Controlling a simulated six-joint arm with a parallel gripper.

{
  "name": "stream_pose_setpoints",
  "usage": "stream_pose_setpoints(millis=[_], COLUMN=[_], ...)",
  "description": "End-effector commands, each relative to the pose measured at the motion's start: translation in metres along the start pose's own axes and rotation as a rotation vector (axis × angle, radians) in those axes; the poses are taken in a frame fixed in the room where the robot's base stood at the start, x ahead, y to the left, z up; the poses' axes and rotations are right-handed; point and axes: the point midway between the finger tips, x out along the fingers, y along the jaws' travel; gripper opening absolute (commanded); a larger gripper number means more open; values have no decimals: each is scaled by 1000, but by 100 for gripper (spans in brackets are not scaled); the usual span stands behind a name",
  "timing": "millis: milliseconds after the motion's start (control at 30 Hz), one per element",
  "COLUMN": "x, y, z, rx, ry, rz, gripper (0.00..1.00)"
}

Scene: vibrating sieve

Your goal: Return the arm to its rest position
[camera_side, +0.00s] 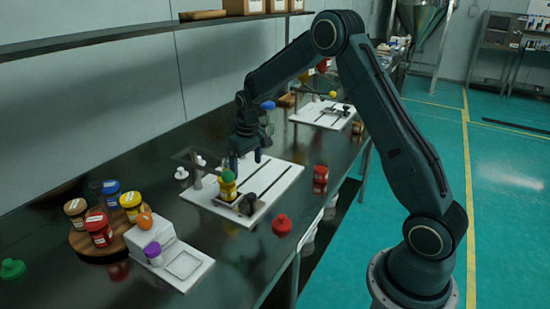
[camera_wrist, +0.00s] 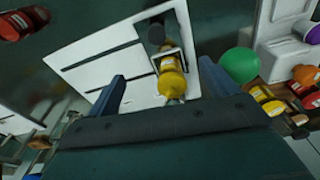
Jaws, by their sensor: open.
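My gripper (camera_side: 246,163) is open and empty above the white fixture plate (camera_side: 284,178), with its fingers pointing down. In the wrist view its two fingers stand apart (camera_wrist: 162,72). A yellow jar (camera_side: 228,191) stands in a dark clamp on the plate; it also shows between the fingers in the wrist view (camera_wrist: 171,80). A green round cap (camera_side: 228,175) appears over the jar in the side view. In the wrist view a green round thing (camera_wrist: 240,65) shows beside the right finger, so I cannot tell whether it touches the jar.
A round wooden tray (camera_side: 83,246) with several jars stands at left, next to a white device (camera_side: 150,236). A red cap (camera_side: 282,224) and a red jar (camera_side: 320,175) are near the table's front edge. A second white plate (camera_side: 318,118) lies farther back. A shelf (camera_side: 110,35) runs along the wall.

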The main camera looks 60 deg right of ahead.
Motion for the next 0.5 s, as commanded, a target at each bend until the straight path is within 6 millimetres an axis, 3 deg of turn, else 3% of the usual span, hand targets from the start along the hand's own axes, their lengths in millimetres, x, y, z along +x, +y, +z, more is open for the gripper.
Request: stream_pose_setpoints(millis=[233,500], x=[-51,-102], y=[-13,-30], z=[-1,24], rx=[47,48], ry=[94,142], rz=[3,5], gripper=[100,100])
